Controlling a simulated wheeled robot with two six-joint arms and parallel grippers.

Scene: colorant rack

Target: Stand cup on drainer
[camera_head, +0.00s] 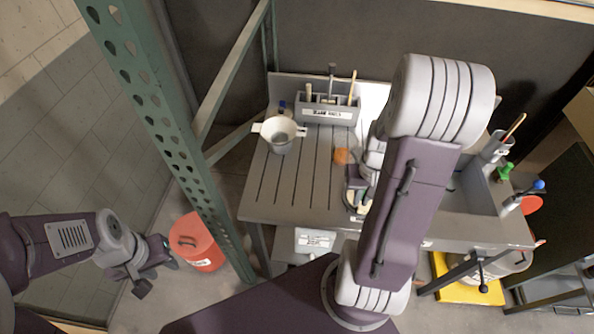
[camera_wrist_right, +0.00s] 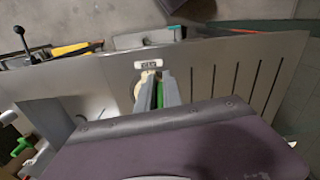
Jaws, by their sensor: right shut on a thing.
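The drainer (camera_head: 262,190) is the grooved steel board on the left half of the sink table; its slots also show in the right wrist view (camera_wrist_right: 241,80). My right gripper (camera_head: 357,186) is over the drainer's right side, shut on a small cream-coloured thing (camera_head: 349,197), mostly hidden by the fingers. In the right wrist view a round cream edge (camera_wrist_right: 138,90) shows beside the fingers (camera_wrist_right: 158,88), with green between them. I cannot tell for sure that it is the cup. My left gripper (camera_head: 152,272) hangs empty left of the table, fingers apart.
A white two-handled pot (camera_head: 278,134) stands at the drainer's back left. A grey labelled caddy (camera_head: 328,112) is at the back. An orange thing (camera_head: 340,156) lies beside my right gripper. A green rack post (camera_head: 165,130) and red bucket (camera_head: 197,243) are left. The drainer's middle is clear.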

